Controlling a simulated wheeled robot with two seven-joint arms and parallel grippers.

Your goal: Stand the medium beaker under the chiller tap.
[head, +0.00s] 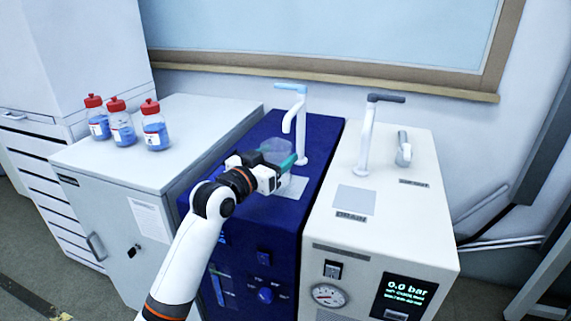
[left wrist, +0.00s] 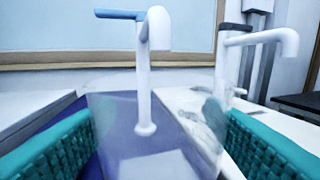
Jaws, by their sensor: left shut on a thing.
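The chiller is the dark blue unit (head: 325,140) in the middle of the head view. Its white tap (head: 301,128) has a light blue lever and also stands ahead in the left wrist view (left wrist: 144,90). My left gripper (head: 276,162) is over the chiller top, shut on a clear beaker (head: 275,147). In the left wrist view the see-through beaker (left wrist: 108,118) is between the teal fingers, in front of the tap. A pale square pad (head: 294,187) lies on the chiller top below the tap. I cannot tell whether the beaker touches the top. My right gripper is out of view.
A cream unit (head: 418,195) stands close at the right, with a dark-levered tap (head: 368,135), a drain pad, a gauge and a display. A grey cabinet (head: 190,125) at the left bears several red-capped bottles (head: 155,130) of blue liquid. A wall is behind.

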